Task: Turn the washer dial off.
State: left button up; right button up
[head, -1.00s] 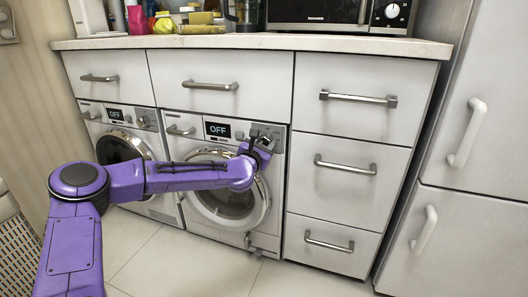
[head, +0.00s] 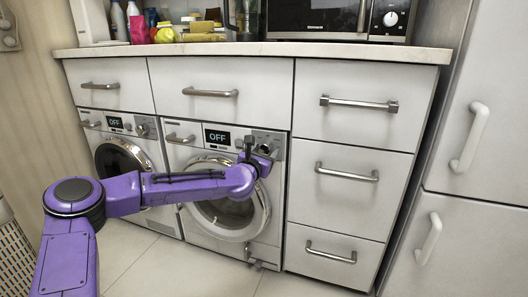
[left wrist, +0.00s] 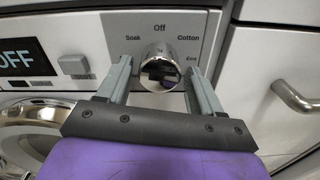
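The washer dial (left wrist: 158,68) is a round chrome knob on the washer's control panel, under the printed word Off, with Soak to the left and Cotton to the right. My left gripper (left wrist: 158,72) is open, one finger on each side of the dial; I cannot tell if either touches it. In the head view my left gripper (head: 256,152) is at the right end of the panel and hides part of the dial. The washer (head: 222,160) has a display (head: 217,137) reading OFF. My right gripper is not in view.
A second washer (head: 125,150), also showing OFF, stands to the left. Drawers with bar handles (head: 358,104) are above and to the right. The counter (head: 250,50) holds a microwave and several items. A drawer handle (left wrist: 297,97) is close on the right in the wrist view.

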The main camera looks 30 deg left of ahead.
pick_arm(q)
jog(key=shift+r, duration=0.15)
jog(key=shift+s, duration=0.2)
jog(key=p+v, duration=0.3)
jog(key=v, duration=0.7)
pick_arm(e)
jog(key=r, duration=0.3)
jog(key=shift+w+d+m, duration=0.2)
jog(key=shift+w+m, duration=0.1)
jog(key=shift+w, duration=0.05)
pick_arm(q)
jog(key=shift+d, duration=0.15)
